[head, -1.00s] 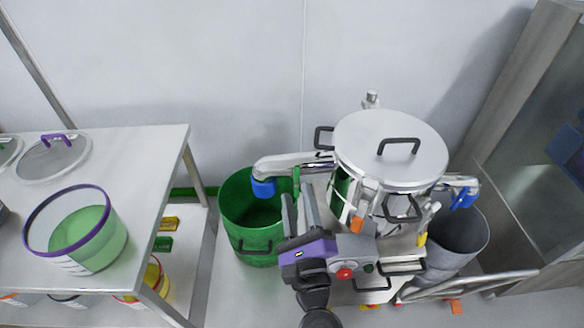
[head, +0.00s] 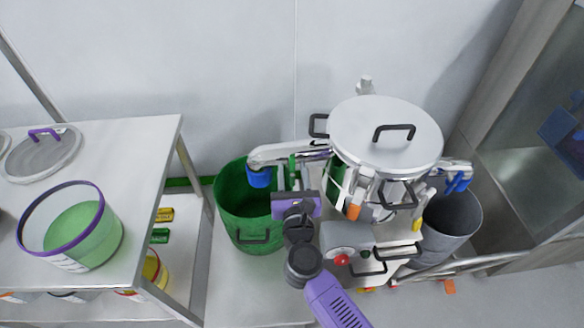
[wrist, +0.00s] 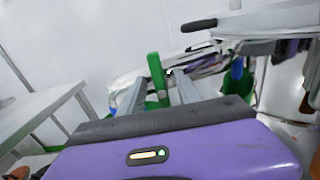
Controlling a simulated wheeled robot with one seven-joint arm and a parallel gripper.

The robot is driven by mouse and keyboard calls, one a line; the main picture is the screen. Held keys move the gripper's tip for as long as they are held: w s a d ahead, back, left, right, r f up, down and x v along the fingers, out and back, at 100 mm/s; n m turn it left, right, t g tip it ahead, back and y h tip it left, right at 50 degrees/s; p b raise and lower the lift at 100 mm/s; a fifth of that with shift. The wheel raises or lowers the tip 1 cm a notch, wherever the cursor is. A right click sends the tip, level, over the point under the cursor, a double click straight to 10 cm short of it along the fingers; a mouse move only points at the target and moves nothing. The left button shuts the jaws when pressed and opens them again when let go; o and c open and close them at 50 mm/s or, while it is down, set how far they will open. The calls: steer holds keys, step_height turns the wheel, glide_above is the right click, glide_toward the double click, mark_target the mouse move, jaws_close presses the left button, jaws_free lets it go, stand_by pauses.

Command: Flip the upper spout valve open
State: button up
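The steel vessel (head: 360,130) has a spout (head: 285,153) on its left side, ending in a blue tip (head: 259,178) over a green bin. A green valve lever (head: 292,160) stands on this spout; it also shows in the wrist view as an upright green handle (wrist: 156,72). My gripper (head: 291,178) is at this spout, its fingers pointing toward it. In the wrist view my gripper (wrist: 157,92) has its two grey fingers apart, with the lever in the gap between them. I cannot tell whether either finger touches it.
The green bin (head: 232,205) stands below the spout. A second spout with a blue tip (head: 457,183) is on the vessel's right, over a grey bin (head: 445,225). A grey box with a red button (head: 345,245) is close to my arm. A steel table (head: 140,150) stands left.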

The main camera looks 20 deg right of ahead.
steer(key=shift+w+d, duration=0.1)
steer(key=shift+w, duration=0.15)
jaws_close()
